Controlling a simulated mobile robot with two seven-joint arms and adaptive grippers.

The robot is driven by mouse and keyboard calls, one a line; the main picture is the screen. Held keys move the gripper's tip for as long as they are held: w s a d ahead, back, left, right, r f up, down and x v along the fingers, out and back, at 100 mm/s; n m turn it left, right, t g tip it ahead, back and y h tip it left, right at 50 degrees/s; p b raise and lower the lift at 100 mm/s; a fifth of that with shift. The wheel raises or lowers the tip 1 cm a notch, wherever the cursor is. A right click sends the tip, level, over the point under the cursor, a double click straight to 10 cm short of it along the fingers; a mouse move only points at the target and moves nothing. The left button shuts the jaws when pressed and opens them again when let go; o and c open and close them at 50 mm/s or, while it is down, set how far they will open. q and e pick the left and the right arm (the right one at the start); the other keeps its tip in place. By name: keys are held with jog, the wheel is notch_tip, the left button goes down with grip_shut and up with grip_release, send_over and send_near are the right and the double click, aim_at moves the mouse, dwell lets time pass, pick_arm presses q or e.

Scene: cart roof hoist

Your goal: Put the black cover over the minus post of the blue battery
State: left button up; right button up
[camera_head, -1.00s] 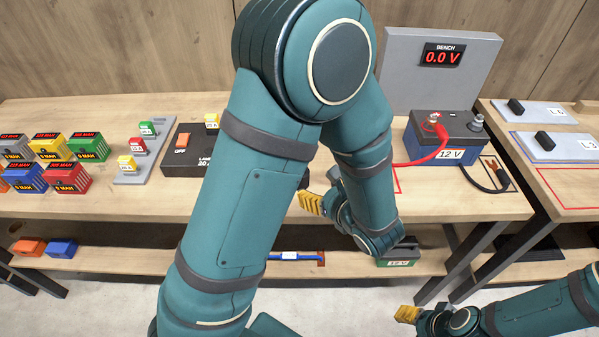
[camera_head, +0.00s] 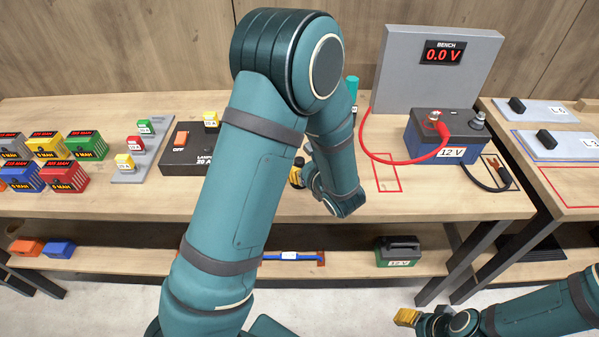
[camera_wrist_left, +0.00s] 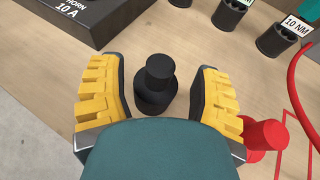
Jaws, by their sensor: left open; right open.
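A black cover (camera_wrist_left: 157,92), a stepped round cap, stands upright on the bench in the left wrist view. My left gripper (camera_wrist_left: 160,68) is open, with its yellow fingers on either side of the cover and gaps visible. In the head view my left arm hides the cover; only a bit of yellow finger (camera_head: 296,174) shows. The blue battery (camera_head: 443,143), labelled 12 V, stands at the back right of the bench. Its bare grey minus post (camera_head: 478,121) is on the right; the red cable's end is on the other post. My right gripper (camera_head: 406,316) is open and empty, low at the right.
A red cover (camera_wrist_left: 265,138) stands to the right of the black one in the left wrist view. The red cable (camera_head: 375,154) curves over the bench near a red outlined square. A black cable (camera_head: 485,184) lies by the battery. The lamp switch box (camera_head: 190,150) is left of my arm.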

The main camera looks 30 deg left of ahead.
pick_arm(q)
jog(key=shift+x, duration=0.85)
jog(key=shift+c, duration=0.2)
grip_shut()
